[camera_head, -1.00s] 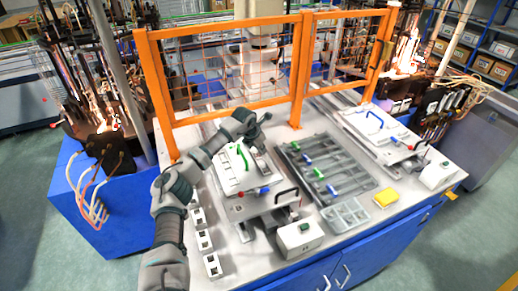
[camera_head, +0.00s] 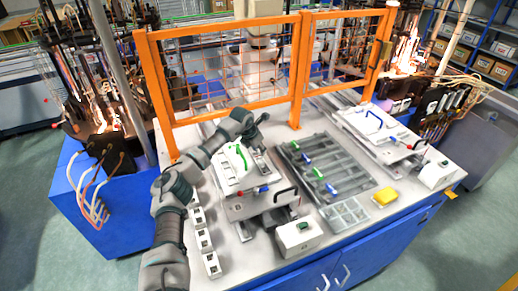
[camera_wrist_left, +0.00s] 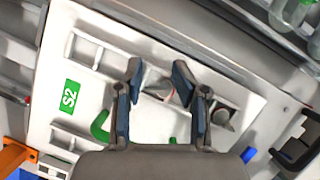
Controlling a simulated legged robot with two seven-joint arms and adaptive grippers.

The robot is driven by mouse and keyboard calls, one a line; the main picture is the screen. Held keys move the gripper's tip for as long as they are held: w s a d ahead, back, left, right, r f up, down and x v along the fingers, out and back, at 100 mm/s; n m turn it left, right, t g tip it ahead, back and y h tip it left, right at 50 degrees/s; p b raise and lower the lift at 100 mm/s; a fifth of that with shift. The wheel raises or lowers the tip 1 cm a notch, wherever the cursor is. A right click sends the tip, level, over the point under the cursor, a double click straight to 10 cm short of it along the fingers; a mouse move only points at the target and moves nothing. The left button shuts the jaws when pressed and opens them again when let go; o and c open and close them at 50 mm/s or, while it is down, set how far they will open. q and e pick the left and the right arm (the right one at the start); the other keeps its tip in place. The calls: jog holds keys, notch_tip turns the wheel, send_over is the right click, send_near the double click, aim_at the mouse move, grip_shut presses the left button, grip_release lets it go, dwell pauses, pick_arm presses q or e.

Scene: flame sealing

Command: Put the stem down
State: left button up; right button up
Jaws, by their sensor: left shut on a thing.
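My left gripper (camera_head: 262,121) is over the white fixture (camera_head: 258,206), at its far part. In the left wrist view, the gripper's two dark fingertips (camera_wrist_left: 160,72) point down at the white S2 plate (camera_wrist_left: 52,112) with its slots. The gripper is shut on a small, pale, glassy thing between the fingers, taken to be the stem (camera_wrist_left: 159,88); its outline is hard to make out. Whether it touches the plate cannot be told. In the head view the stem is too small to see. My right gripper is not in view.
A grey rack (camera_head: 330,170) with blue and green clips stands right of the fixture. An orange guard frame (camera_head: 225,111) stands behind. White socket blocks (camera_head: 204,240) line the table's left edge.

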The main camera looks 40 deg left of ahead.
aim_at(250, 161)
pick_arm(q)
jog(key=shift+f, duration=0.15)
jog(key=shift+s+a, duration=0.1)
jog(key=shift+a, duration=0.15)
jog(key=shift+r, duration=0.2)
jog(key=v, duration=1.2)
